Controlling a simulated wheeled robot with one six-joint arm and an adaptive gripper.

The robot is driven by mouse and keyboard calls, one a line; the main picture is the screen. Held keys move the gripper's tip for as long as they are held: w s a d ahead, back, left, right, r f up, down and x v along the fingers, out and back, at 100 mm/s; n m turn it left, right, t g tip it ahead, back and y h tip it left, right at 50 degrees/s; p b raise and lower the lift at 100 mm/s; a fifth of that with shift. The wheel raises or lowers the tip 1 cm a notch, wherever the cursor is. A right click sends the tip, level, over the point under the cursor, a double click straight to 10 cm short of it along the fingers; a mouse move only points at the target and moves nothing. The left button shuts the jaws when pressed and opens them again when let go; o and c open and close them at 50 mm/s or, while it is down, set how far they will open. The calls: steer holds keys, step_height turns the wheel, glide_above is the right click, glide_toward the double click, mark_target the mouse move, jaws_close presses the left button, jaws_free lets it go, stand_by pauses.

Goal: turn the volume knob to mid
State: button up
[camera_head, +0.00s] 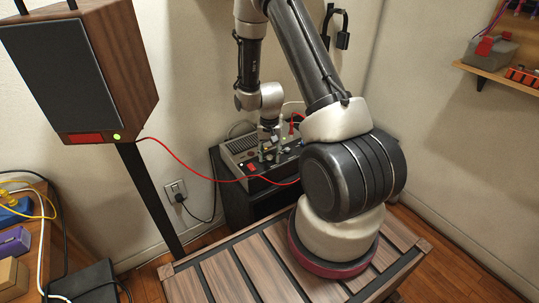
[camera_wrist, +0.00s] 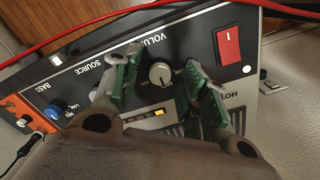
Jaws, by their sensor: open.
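The volume knob (camera_wrist: 160,74) is a small round grey knob on the dark front panel of the amplifier (camera_wrist: 205,50), below the upside-down word VOLUME in the wrist view. The knob's exact setting is too small to read. My gripper (camera_wrist: 160,66) is open, with one green finger on each side of the knob. I cannot tell whether either finger touches it. In the head view, my gripper (camera_head: 268,146) is at the amplifier (camera_head: 240,146), and the knob cannot be made out there.
A red switch (camera_wrist: 228,43), a blue bass knob (camera_wrist: 59,106) and an amber-lit display (camera_wrist: 157,113) are on the panel. A red cable (camera_head: 205,173) crosses in front of the amplifier. A tall speaker (camera_head: 70,70) stands at left; a wall shelf (camera_head: 495,72) is at right.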

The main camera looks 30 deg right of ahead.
mark_target(270, 157)
step_height(270, 157, up, 12)
steer(key=shift+f, duration=0.25)
stand_by(0.5)
steer(key=s+a+r+n+t, duration=0.2)
steer(key=s+r+n, duration=0.1)
steer(key=s+r, duration=0.9)
steer(key=s+a+r+n+t, duration=0.2)
steer(key=s+a+r+n, duration=0.1)
steer(key=s+r, duration=0.8)
step_height(270, 157, up, 5)
steer(key=shift+s+r+n, duration=0.15)
steer(key=shift+s+n, duration=0.25)
steer(key=shift+n, duration=0.2)
